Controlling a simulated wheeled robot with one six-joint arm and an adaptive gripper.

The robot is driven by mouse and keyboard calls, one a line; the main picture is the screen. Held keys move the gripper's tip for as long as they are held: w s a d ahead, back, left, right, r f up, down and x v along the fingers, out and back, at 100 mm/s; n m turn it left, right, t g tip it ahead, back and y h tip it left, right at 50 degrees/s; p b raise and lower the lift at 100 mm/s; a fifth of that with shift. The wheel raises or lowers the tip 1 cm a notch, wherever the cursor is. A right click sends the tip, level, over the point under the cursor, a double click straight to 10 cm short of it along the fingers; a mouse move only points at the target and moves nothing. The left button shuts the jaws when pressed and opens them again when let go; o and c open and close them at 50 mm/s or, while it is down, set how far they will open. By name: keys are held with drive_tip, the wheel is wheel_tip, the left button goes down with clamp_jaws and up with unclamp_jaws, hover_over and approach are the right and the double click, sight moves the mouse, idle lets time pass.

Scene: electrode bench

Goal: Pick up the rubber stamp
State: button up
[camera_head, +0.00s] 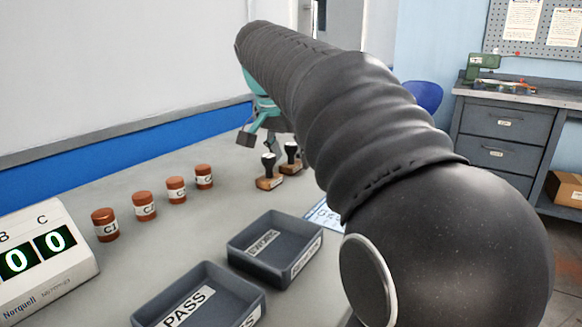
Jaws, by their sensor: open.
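Two rubber stamps with black handles and wooden bases stand upright on the grey bench. The nearer stamp (269,172) is at the front left and the other stamp (291,158) is just behind it to the right. My gripper (264,138) is teal and shows at the far end of my black arm, in the picture just above the stamps. It is open and holds nothing that I can see. One dark fingertip shows to the left; the right side of the gripper is partly hidden by my arm. I cannot tell its exact height above the stamps.
A row of several brown labelled jars (145,206) stands left of the stamps. Two grey trays, one marked PASS (247,294) and another behind it (313,236), lie in front. A digital display (50,262) is at far left. Bare bench lies between jars and trays.

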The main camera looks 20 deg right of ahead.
drive_tip(key=shift+w+d+f, duration=0.1)
drive_tip(key=shift+f, duration=0.2)
drive_tip(key=shift+c, duration=0.2)
clamp_jaws()
drive_tip(key=shift+r, duration=0.1)
